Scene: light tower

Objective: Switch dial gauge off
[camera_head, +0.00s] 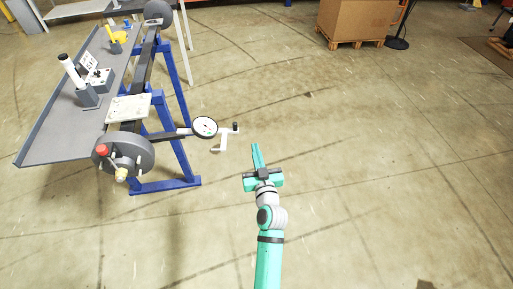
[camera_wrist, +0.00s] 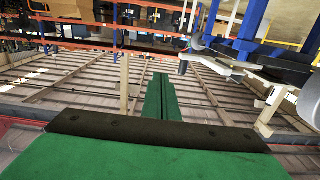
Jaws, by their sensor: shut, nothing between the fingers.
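The dial gauge (camera_head: 205,127) is a round white-faced dial with a dark rim, on a dark arm reaching right from the bench in the head view. A white crank-like bracket with a black knob (camera_head: 235,127) sits just right of it. My gripper (camera_head: 256,148) is green, shut and empty, in open air to the right of the gauge and apart from it. In the wrist view my gripper's fingers (camera_wrist: 161,85) lie together. White and dark parts show at the right there, but I cannot tell whether they include the gauge.
The blue-legged bench (camera_head: 175,85) with a grey tray (camera_head: 50,125) stands at the left. A dark round housing with a red button (camera_head: 101,151) is at its near end. A cardboard box (camera_head: 355,20) on a pallet is at the back.

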